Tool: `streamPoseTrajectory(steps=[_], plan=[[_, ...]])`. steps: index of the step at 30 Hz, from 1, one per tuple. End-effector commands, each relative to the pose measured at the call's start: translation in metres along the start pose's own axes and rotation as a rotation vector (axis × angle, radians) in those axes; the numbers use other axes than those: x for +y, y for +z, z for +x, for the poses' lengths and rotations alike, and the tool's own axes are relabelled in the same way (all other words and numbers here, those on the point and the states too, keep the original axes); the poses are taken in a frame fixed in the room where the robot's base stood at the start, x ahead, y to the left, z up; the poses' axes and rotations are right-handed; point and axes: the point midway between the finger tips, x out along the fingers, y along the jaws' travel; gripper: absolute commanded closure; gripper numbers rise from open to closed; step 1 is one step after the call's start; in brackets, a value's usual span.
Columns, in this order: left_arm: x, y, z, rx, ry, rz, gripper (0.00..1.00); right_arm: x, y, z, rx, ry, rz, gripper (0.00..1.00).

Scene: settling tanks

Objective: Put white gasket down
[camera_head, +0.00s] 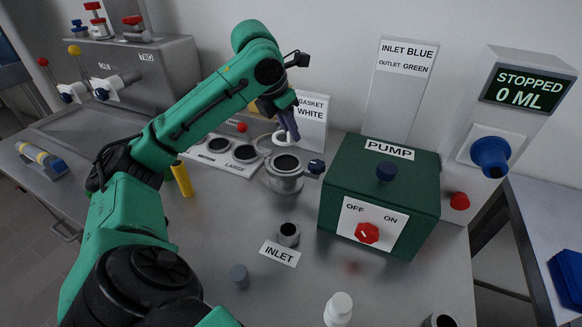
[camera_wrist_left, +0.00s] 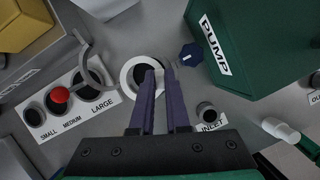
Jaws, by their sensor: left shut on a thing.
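My left gripper (camera_head: 290,126) is above the round metal housing (camera_head: 285,181), fingers pointing down. It is shut on the white gasket (camera_head: 279,138), a pale ring held at its edge, partly hidden by the fingers. In the left wrist view the gasket (camera_wrist_left: 126,80) shows as a white ring beside the fingertips (camera_wrist_left: 163,68), with a dark opening seen through it. In the head view the gasket looks above the housing's open top, apart from it. My right gripper is not in view.
The green pump box (camera_head: 382,185) stands right of the housing, whose blue knob (camera_head: 317,167) sticks out towards it. A size plate (camera_head: 215,155) with round holes lies left. The sign GASKET WHITE (camera_head: 312,118) stands behind. An inlet fitting (camera_head: 288,235) is in front.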

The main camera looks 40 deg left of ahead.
Motion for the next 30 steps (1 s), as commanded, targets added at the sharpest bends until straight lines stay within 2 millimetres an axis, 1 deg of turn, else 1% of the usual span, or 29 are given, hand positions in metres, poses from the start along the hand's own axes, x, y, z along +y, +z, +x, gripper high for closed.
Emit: streamPoseTrajectory(steps=[1,3,6,9,12,17,18,20,21,30], plan=[[0.000,-0.011,0.024,0.007,0.001,-0.001,1.00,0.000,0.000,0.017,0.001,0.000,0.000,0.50],[0.000,-0.016,0.037,0.004,0.000,0.000,1.00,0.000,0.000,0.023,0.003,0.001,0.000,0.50],[0.000,-0.020,0.048,0.001,0.000,0.000,1.00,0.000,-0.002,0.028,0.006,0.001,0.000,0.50],[-0.001,-0.028,0.067,0.003,-0.003,0.000,1.00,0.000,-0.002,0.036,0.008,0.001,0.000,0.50],[-0.001,-0.032,0.077,0.001,-0.001,0.000,1.00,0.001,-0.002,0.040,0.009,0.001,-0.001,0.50],[0.000,-0.032,0.077,0.003,-0.002,0.000,1.00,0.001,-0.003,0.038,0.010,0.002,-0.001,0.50],[-0.001,-0.032,0.077,0.004,-0.002,0.000,0.83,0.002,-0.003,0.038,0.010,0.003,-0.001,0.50],[-0.001,-0.032,0.077,0.004,-0.002,0.000,0.60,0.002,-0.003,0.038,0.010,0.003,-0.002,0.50],[-0.001,-0.032,0.077,0.003,-0.002,0.000,0.56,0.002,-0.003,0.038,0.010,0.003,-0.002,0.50],[0.000,-0.031,0.075,0.000,-0.001,-0.001,0.56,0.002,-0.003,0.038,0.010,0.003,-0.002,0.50]])
